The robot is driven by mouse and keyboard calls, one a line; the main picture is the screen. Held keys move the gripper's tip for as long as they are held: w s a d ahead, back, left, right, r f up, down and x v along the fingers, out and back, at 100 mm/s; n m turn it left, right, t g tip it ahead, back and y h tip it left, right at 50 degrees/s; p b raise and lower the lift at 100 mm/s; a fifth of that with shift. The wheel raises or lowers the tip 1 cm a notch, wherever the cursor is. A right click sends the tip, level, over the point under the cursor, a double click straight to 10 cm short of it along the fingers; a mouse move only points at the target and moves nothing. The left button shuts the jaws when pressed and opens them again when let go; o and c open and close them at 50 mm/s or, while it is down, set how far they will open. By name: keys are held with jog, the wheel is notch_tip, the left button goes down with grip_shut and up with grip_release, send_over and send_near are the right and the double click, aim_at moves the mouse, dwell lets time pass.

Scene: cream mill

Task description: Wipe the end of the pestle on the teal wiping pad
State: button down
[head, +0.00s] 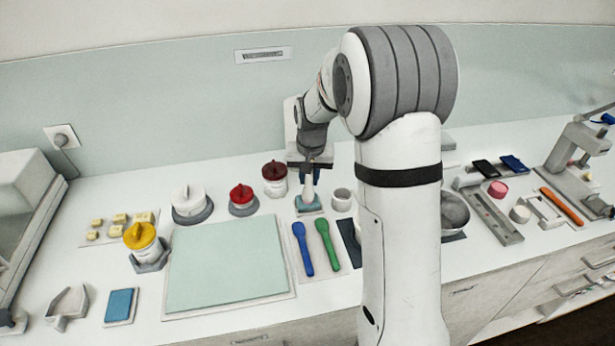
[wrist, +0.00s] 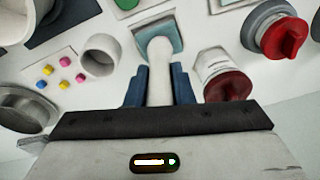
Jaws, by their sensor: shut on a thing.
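My gripper (head: 310,170) is shut on the white pestle (head: 309,193), which hangs down with its end at the teal wiping pad (head: 310,210). In the wrist view, my gripper's blue fingers (wrist: 159,86) stand on both sides of the pestle (wrist: 160,78). Its rounded far end lies over the teal pad (wrist: 172,31), which hides part of the pad. I cannot tell whether the end touches the pad or is just above it.
A small grey cup (head: 342,199) stands close to the right of the pad. A dark red-lidded jar (head: 274,178) and a red-lidded jar (head: 242,199) stand to the left. Blue (head: 302,248) and green (head: 328,244) spatulas lie in front. A large pale green mat (head: 226,265) is clear.

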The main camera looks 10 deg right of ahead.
dwell(0.3)
jog(key=shift+d, duration=0.6)
jog(key=shift+a+b, duration=0.3)
jog(key=shift+a, duration=0.9)
jog(key=shift+d, duration=1.2)
jog(key=shift+a, duration=1.2)
jog(key=shift+d, duration=1.25)
jog(key=shift+r, duration=0.1)
notch_tip(320, 180, up, 6)
jog(key=p, duration=0.3)
